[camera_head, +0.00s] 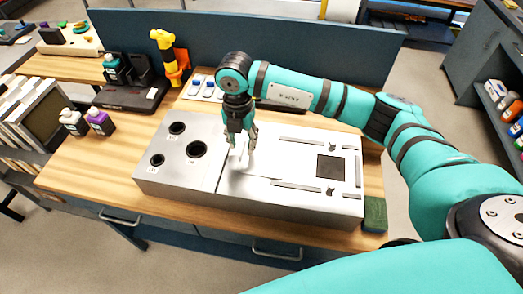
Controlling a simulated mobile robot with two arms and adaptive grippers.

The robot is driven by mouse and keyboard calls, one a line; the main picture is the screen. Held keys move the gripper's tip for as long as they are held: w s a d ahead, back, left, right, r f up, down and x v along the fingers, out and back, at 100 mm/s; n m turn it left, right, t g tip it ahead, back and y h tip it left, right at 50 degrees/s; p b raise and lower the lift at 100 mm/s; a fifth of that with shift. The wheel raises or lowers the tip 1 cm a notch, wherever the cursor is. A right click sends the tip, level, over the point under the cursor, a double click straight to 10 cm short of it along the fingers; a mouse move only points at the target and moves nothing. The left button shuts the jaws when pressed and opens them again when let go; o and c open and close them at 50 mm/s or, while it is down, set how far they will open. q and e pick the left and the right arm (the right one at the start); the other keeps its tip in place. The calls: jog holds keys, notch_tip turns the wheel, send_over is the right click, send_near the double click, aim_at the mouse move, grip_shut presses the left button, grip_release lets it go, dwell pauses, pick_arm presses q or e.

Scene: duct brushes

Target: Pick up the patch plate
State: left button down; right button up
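My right gripper (243,151) points down over the middle of the pale metal duct box (290,207), near the seam between its two top panels. Its two fingers look apart at the tips. A pale patch shows between and below them, and I cannot tell whether it is a thin held piece or the bright panel behind. I cannot make out the patch plate for sure. A dark square (333,167) lies in the box's right panel, and I cannot tell whether it is a plate or an opening. My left gripper is not in view.
The box's left panel has several round dark holes (196,149). Thin slots surround the dark square. Behind are a yellow-orange tool (166,52) and a blue divider (270,45). Two bottles (100,121) stand at left. A green block (375,214) lies at the right front edge.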

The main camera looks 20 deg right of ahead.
jog(key=shift+f, duration=1)
jog(key=c, duration=0.7)
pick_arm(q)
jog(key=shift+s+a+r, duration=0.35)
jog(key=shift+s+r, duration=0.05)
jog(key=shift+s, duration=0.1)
